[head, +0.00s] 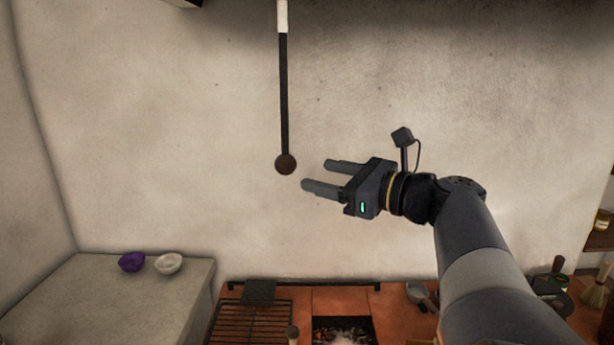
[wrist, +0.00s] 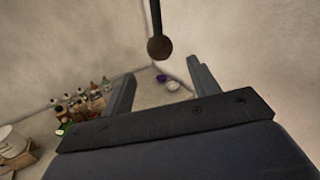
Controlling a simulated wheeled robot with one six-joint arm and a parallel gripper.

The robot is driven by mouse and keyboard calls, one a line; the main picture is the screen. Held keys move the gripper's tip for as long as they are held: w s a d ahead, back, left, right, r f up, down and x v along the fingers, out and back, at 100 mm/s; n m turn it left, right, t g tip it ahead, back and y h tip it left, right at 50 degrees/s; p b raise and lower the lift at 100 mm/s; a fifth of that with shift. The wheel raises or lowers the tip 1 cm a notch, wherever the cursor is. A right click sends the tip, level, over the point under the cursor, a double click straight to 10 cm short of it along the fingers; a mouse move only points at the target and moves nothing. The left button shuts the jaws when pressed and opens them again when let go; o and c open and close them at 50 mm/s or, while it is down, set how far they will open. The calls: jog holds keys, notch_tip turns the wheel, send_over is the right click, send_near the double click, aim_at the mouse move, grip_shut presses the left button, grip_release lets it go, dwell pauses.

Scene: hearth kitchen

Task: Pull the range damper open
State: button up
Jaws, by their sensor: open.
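The damper pull is a dark hanging rod (head: 284,95) with a white upper section and a round brown knob (head: 285,164) at its lower end. It hangs in front of the pale wall. My gripper (head: 323,175) is open and empty, just right of the knob in the head view, with its fingers pointing left toward it. In the wrist view the knob (wrist: 159,48) shows beyond the fingertips, between the two fingers (wrist: 160,75) and apart from them. The rod's upper end is cut off by the frame, and the damper itself does not show.
Below is a tiled range with a black grate (head: 250,322) and a fire opening (head: 343,331) with embers. A pale ledge (head: 120,305) at left holds a purple bowl (head: 131,262) and a white bowl (head: 168,263). Several bottles (wrist: 85,98) show in the wrist view. Space around the knob is clear.

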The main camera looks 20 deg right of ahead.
aim_at(295, 165)
jog(key=shift+v, duration=0.85)
jog(key=shift+w+a, duration=0.1)
jog(key=p+x, duration=0.2)
jog(key=x, duration=0.8)
jog(key=shift+a+r, duration=0.1)
jog(key=shift+r, duration=0.05)
jog(key=shift+w+a+r, duration=0.15)
jog(key=shift+w, duration=0.1)
jog(key=shift+r+p, duration=0.2)
jog(key=shift+p, duration=0.1)
jog(key=shift+s, duration=0.1)
jog(key=shift+f, duration=0.1)
